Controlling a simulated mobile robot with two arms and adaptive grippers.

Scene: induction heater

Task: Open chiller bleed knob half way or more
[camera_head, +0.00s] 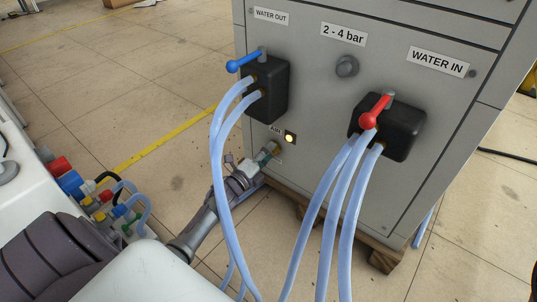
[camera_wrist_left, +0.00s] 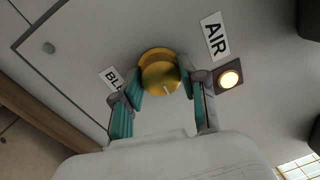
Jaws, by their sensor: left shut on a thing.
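The chiller (camera_head: 320,120) is a grey cabinet. In the head view, my left gripper (camera_head: 266,154) reaches the lower left of the cabinet front, and the knob there is mostly hidden by the fingers. My right gripper is not in view.
A lit indicator (camera_head: 290,137) sits beside the knob, near the "AIR" label (camera_wrist_left: 215,36). Pale blue hoses (camera_head: 220,150) hang in front of my left wrist. Above are a blue valve lever (camera_head: 243,61) and a red one (camera_head: 375,112).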

